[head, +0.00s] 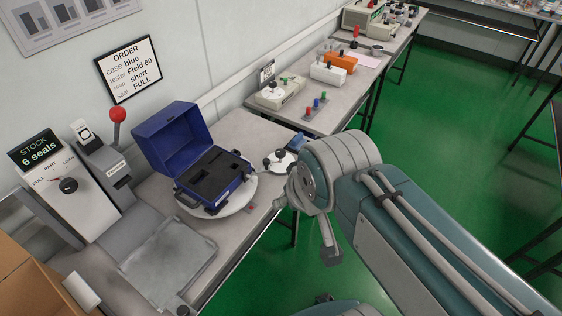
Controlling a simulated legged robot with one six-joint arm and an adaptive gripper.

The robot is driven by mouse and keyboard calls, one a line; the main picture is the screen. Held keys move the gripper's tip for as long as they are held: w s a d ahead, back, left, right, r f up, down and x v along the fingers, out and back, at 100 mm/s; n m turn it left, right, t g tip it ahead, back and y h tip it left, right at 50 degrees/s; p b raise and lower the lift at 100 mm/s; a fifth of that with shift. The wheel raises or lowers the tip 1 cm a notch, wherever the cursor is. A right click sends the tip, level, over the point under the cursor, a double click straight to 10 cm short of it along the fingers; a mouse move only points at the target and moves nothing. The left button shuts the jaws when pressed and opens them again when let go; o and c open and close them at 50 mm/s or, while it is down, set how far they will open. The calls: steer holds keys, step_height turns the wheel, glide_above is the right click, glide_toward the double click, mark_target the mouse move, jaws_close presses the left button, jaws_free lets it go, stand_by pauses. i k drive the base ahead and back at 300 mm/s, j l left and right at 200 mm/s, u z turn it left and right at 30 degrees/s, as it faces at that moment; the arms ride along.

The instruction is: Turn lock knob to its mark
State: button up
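Which knob is the lock knob cannot be told for sure. A white round base with black knobs (280,161) sits at the right edge of the near bench, partly hidden by my arm. A black dial knob (68,185) is on the front of the grey stock machine at the left, with marks labelled FULL and PART around it. An open blue case (217,182) with a dark foam insert stands on a white round plate (238,194). My arm's rounded joint is right of the case.
A press with a red-balled lever (117,116) and a grey tray (168,262) stand at the left. An order sign (128,69) is on the wall. The green floor at right is open.

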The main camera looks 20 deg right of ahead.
mark_target(280, 153)
steer(key=i+l, duration=0.15)
steer(key=l, duration=0.15)
steer(key=i+l, duration=0.15)
steer(key=l, duration=0.2)
steer(key=i+l, duration=0.15)
steer(key=l, duration=0.15)
steer(key=i+l, duration=0.15)
steer(key=l, duration=0.15)
